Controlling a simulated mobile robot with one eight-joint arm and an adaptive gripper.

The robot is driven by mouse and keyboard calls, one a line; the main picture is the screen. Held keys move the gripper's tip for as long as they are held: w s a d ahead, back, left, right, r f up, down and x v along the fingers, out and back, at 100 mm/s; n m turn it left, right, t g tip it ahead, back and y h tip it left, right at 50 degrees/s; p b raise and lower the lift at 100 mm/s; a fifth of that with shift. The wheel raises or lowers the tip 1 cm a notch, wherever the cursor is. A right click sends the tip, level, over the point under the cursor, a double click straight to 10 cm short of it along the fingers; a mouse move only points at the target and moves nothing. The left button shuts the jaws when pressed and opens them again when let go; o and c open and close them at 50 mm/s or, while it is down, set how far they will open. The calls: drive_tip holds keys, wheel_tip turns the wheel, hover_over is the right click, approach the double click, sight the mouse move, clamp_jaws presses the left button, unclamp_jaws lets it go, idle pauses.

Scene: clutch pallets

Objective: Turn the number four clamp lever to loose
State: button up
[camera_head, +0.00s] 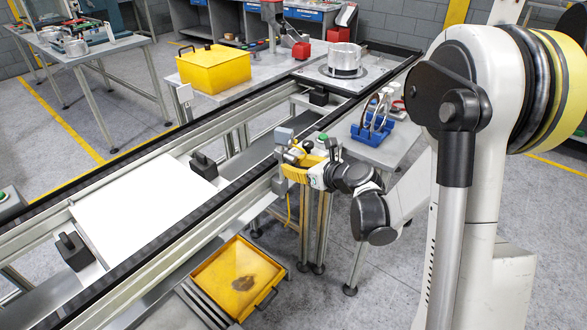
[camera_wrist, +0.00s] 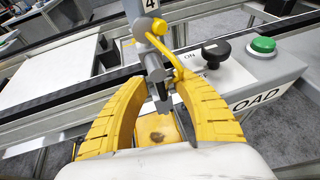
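My gripper (camera_wrist: 160,85) has two curved yellow fingers spread apart, one on each side of the clamp's dark lower part. I cannot tell whether either finger touches it. The lever's loose and tight marks cannot be read.
A black knob (camera_wrist: 215,52) marked ON and OFF and a green button (camera_wrist: 263,45) sit right of the clamp. A white sheet (camera_head: 145,205) lies between the rails. A blue rack (camera_head: 372,131) stands behind my wrist. A yellow tray (camera_head: 238,280) is below.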

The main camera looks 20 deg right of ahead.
drive_tip(key=shift+w+a+f, duration=0.1)
drive_tip(key=shift+w, duration=0.15)
clamp_jaws()
